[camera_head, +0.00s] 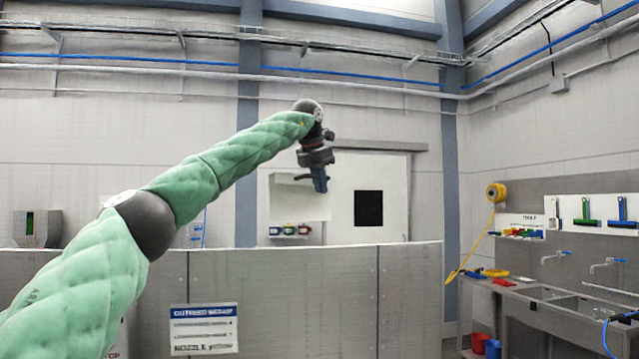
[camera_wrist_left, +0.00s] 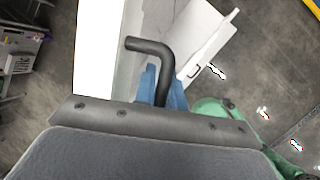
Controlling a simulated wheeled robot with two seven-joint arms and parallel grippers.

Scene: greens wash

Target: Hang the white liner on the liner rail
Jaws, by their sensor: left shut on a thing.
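My left gripper (camera_head: 319,185) is raised at the middle of the head view, its blue fingers pointing down. It is shut. A white sheet-like panel, which looks like the white liner (camera_head: 300,205), shows at its fingers, off the floor; the exact grip is partly hidden. I cannot pick out the liner rail with certainty. My right gripper is not in view.
A grey partition (camera_head: 310,295) with a sign (camera_head: 204,329) crosses in front. Behind it are a shelf with small coloured items (camera_head: 290,231) and a white door with a black window (camera_head: 368,208). A wash bench (camera_head: 545,300) with taps, brushes and a yellow hose reel (camera_head: 496,192) stands at right.

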